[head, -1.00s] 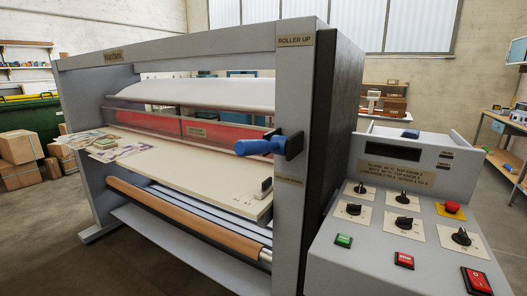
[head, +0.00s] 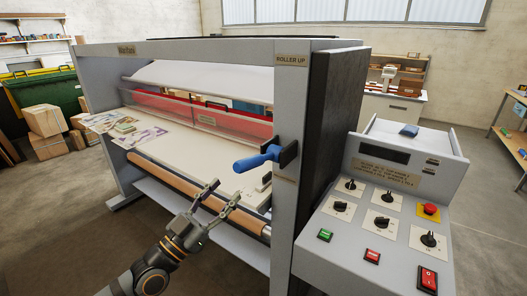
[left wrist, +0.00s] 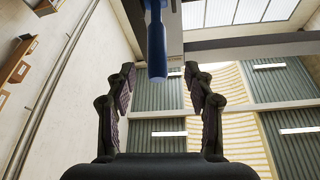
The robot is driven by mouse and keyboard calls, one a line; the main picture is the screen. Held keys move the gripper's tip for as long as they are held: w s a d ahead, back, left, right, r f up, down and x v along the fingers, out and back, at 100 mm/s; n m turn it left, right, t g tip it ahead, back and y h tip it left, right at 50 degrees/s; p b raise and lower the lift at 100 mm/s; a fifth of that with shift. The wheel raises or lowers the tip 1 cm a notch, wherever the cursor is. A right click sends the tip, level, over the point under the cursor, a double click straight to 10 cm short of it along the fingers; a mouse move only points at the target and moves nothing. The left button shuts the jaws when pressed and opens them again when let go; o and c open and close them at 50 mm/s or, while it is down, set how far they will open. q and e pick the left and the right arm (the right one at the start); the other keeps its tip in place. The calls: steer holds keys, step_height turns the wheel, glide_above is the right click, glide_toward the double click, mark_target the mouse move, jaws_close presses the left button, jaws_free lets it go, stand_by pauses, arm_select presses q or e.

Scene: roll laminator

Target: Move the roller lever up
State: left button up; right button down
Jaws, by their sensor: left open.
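The blue roller lever (head: 257,158) sticks out to the left from its dark mount on the laminator's right post (head: 290,210). A "ROLLER UP" label (head: 292,60) is on the post above it. My left gripper (head: 218,189) is open and empty, below and left of the lever and apart from it in the head view. In the left wrist view the blue lever (left wrist: 156,45) shows at the top, between the open fingers (left wrist: 164,75) in the picture and beyond their tips. My right gripper is not in view.
The control panel (head: 400,215) with knobs, buttons and a red stop stands right of the post. The laminator's feed table (head: 190,150) carries printed sheets (head: 125,128) at its left. A brown roller (head: 200,195) runs along its front edge. Cardboard boxes (head: 45,120) stand at the left.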

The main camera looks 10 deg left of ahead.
arm_select(q)
steer(key=r, duration=0.1)
steer(key=b, duration=0.3)
glide_toward(255, 156)
steer(key=w, duration=0.2)
steer(key=x, duration=0.5)
steer(key=shift+s+d+r, duration=0.3)
steer(key=shift+d+r, duration=0.05)
steer(key=shift+w+d+r, duration=0.1)
steer(key=shift+w+d, duration=0.2)
steer(key=shift+w, duration=0.05)
jaws_close()
steer(key=shift+p, duration=0.3)
